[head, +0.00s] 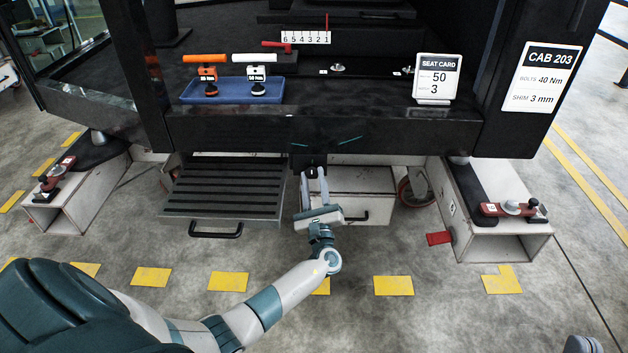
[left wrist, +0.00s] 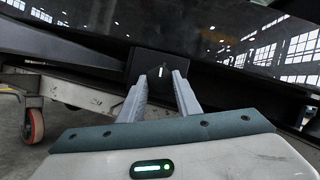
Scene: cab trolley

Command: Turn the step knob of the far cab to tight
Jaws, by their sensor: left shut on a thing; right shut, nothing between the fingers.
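The step knob (left wrist: 160,71) is a dark round knob with a white pointer mark, set on a black block below the cab's front sill. In the left wrist view its mark stands about upright. My left gripper (left wrist: 160,84) is shut on the knob, one grey finger on each side. In the head view my left gripper (head: 313,175) reaches up to the black block (head: 308,158) under the sill, and the fingers and arm hide most of the knob. The cab bears a CAB 203 card (head: 543,77). No tight marking can be read. My right gripper's fingers are not seen.
A ribbed step (head: 222,190) with a black handle hangs left of my gripper, and a grey drawer (head: 350,190) is behind it. White box beams with red clamps (head: 510,210) stand on both sides. A blue tray (head: 232,92) with two tools and a SEAT CARD (head: 436,78) sit above.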

